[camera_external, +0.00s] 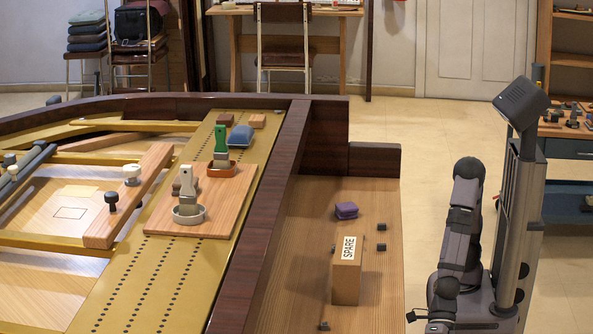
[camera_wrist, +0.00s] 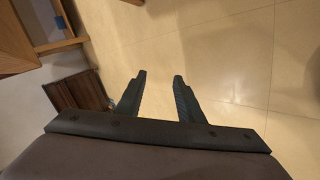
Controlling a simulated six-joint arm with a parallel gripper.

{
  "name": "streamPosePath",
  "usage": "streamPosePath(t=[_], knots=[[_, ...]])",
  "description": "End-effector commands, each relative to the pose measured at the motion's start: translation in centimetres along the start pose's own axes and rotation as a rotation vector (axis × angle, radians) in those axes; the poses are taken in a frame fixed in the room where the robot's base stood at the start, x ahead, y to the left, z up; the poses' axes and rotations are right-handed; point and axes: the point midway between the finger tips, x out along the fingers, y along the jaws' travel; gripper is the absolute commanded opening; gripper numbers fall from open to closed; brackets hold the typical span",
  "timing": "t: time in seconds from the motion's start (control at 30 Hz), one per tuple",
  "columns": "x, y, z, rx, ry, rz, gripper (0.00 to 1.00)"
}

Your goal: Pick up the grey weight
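A grey-handled piece (camera_external: 187,183), the best match for the grey weight, stands upright in a round grey dish (camera_external: 188,219) on a wooden board (camera_external: 225,218) at the left. Its foot is partly hidden by the dish rim. A green-handled piece (camera_external: 221,146) stands behind it in an orange-brown dish (camera_external: 223,169) on the same board. My gripper is at the lower right of the external view, small and low beside my base, far from the board. In the wrist view my gripper (camera_wrist: 159,78) is open and empty, with bare floor between its fingers.
A dark wooden rim (camera_external: 268,215) runs between the board and the side shelf (camera_external: 305,280). On the shelf are a wooden block marked SPARE (camera_external: 345,282), a purple pouch (camera_external: 346,210) and small dark pieces. A blue pouch (camera_external: 241,135) lies behind the board. A raised wooden rail (camera_external: 135,190) lies left.

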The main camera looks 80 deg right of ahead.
Motion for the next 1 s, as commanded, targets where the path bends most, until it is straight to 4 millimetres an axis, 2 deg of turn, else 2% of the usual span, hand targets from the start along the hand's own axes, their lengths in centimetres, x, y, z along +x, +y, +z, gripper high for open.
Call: streamPosePath(t=[0.03, 0.27, 0.47, 1.0], knots=[[-2.2, 3.0, -1.3, -0.057, 0.014, 0.025, 0.34], [-7.7, 11.2, -5.0, -0.326, 0.047, 0.133, 0.34], [-13.3, 18.7, -8.5, -0.573, 0.055, 0.241, 0.34], [-30.8, 38.7, -17.9, -1.231, -0.051, 0.557, 0.34]])
